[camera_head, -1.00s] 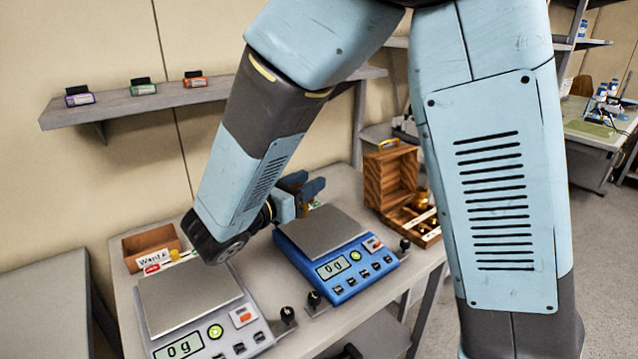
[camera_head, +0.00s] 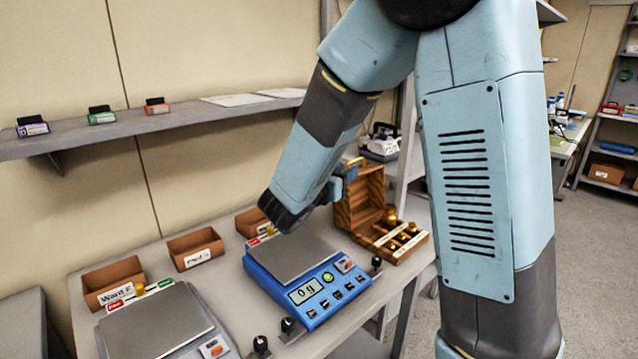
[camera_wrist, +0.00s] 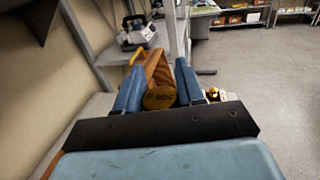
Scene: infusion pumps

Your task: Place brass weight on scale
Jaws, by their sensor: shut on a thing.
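A round brass weight (camera_wrist: 158,97) sits between the two blue fingers of my gripper (camera_wrist: 158,75) in the wrist view, which are shut on it. In the head view my gripper (camera_head: 350,170) is raised behind the back right of the blue scale (camera_head: 312,290), in front of the open wooden box; its fingers are mostly hidden by the wrist. The blue scale has a bare grey plate and reads 0 g. A grey scale (camera_head: 165,325) is at the lower left, partly cut off, its plate bare.
An open wooden weight box (camera_head: 375,205) with several brass weights stands right of the blue scale. Open brown bins (camera_head: 195,248) line the back of the table. A wall shelf (camera_head: 170,128) holds small labelled items. Black knobs (camera_head: 288,327) stand near the table's front edge.

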